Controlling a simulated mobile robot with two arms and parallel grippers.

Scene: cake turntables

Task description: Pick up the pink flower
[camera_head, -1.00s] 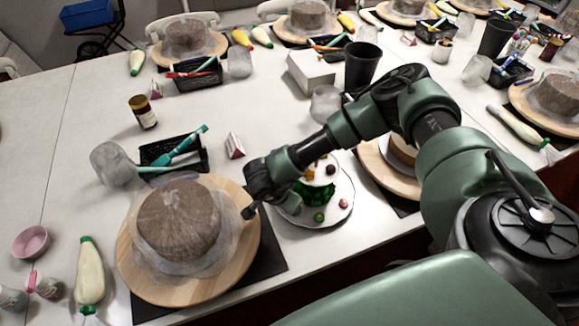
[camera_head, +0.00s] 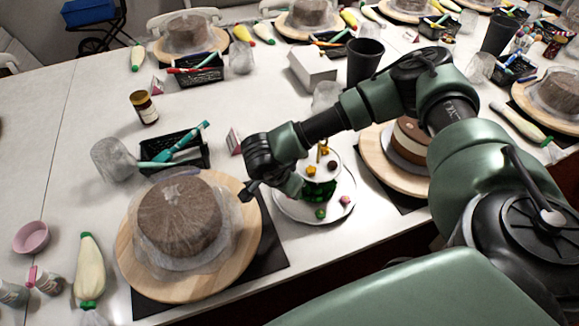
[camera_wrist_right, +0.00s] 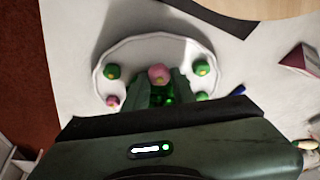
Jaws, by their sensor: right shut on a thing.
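In the right wrist view, a pink flower (camera_wrist_right: 159,75) with a yellowish spot sits between the fingers of my right gripper (camera_wrist_right: 160,88), which is shut on it. A white plate (camera_wrist_right: 104,52) with a wavy rim is below. In the head view, my right gripper (camera_head: 290,183) is over the left part of the white plate (camera_head: 290,211), right of the large brown cake. The held flower is hidden there. A small pink piece (camera_head: 345,199) and a green piece (camera_head: 320,213) lie on the plate's near side. My left gripper is not in view.
A wrapped brown cake (camera_head: 179,215) stands on a wooden turntable (camera_head: 245,245) to the left. Another layered cake (camera_head: 411,140) is to the right. A black basket (camera_head: 180,155) with tools, a brown jar (camera_head: 144,107) and a black cup (camera_head: 364,63) stand behind.

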